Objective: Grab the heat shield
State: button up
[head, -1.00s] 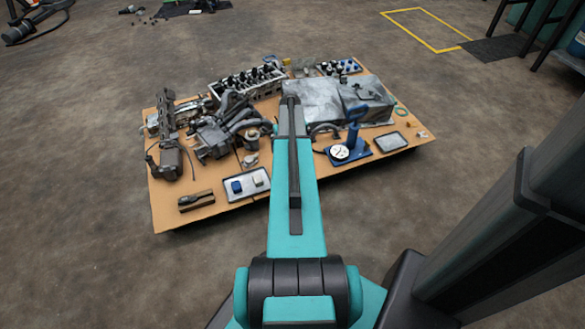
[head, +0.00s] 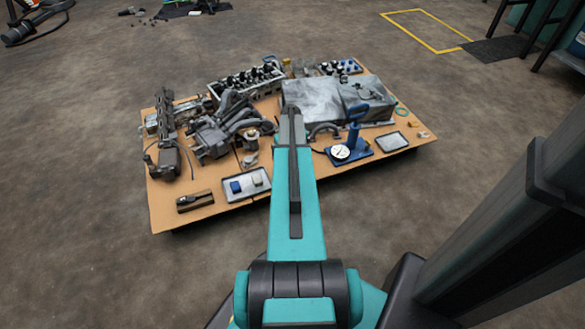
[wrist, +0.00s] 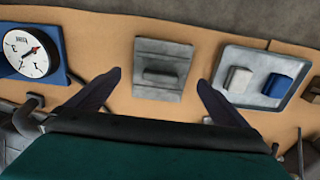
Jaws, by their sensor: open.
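A grey square plate with a raised block in its middle (wrist: 163,68) lies flat on the board in the wrist view; it may be the heat shield. My gripper (wrist: 160,80) is open, its dark fingers pointing towards either side of this plate. Nothing is held between them. Whether the fingertips touch the board cannot be told. In the head view my arm hides the plate and my gripper. A large grey metal piece (head: 312,98) lies at the back of the board there, and I cannot tell for sure which part is the heat shield.
The brown board (head: 215,205) carries several engine parts. A tray (head: 262,174) holds a blue block and a pale block, left of my arm. A blue gauge stand (head: 358,148) is to the right. A cylinder head (head: 245,85) is at the back.

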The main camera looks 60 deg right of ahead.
jog(key=shift+f+b, duration=0.4)
jog(key=shift+f, duration=1.05)
jog(key=c, duration=1.3)
